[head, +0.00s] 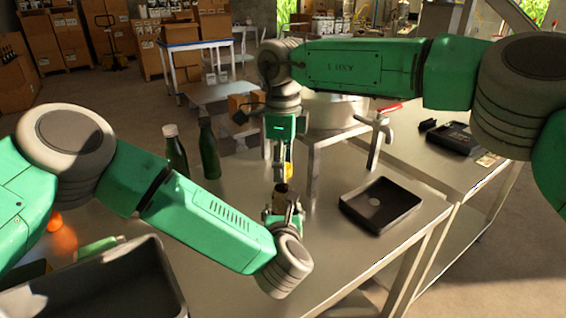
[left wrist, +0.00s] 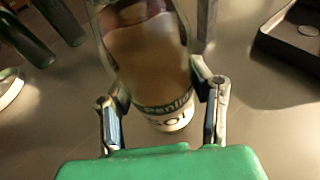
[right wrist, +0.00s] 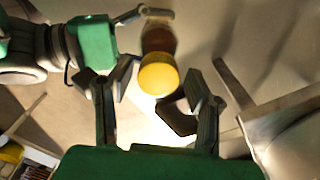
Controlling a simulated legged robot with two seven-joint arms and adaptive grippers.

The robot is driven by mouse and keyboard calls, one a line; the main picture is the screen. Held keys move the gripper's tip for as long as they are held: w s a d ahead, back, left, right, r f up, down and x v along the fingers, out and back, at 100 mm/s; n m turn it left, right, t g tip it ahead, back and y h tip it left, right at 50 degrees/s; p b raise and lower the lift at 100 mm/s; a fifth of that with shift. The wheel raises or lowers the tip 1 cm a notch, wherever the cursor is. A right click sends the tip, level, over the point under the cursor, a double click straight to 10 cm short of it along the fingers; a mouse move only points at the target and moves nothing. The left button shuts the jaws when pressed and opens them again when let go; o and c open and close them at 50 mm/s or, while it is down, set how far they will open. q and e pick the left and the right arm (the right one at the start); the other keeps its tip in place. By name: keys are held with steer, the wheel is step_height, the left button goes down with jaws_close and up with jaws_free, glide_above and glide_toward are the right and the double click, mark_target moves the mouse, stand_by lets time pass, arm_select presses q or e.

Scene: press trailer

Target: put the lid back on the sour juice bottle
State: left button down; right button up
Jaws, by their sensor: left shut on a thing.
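My left gripper (head: 283,208) is shut on the bottle, which stands upright with a dark brown top (head: 282,187). In the left wrist view the bottle (left wrist: 150,60) shows brown juice and a white lettered label low down, between the fingers. My right gripper (head: 284,165) points down from above, its fingers apart. The yellow lid (head: 288,170) is at its fingertips, just above the bottle. In the right wrist view the yellow lid (right wrist: 158,75) lies between the finger ends, in line with the brown bottle (right wrist: 159,38). I cannot tell whether lid and bottle touch.
Two dark green bottles, one white-capped (head: 175,150) and one dark-topped (head: 209,150), stand to the left on the table. A black tray (head: 381,205) lies to the right. A grey bin (head: 100,285) fills the near left. A metal stand (head: 340,150) is behind, right.

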jaws_close()
steer(key=shift+o, duration=2.4)
jaws_free()
steer(key=shift+r, duration=0.15)
step_height(320, 180, up, 12)
steer(key=shift+w, duration=0.15)
arm_select(q)
steer(key=c, duration=0.7)
jaws_free()
arm_select(e)
steer(key=shift+f, duration=0.2)
arm_select(q)
steer(key=shift+s, duration=0.1)
steer(key=v, duration=1.1)
steer(key=shift+s+r, duration=0.1)
steer(key=shift+s, duration=0.25)
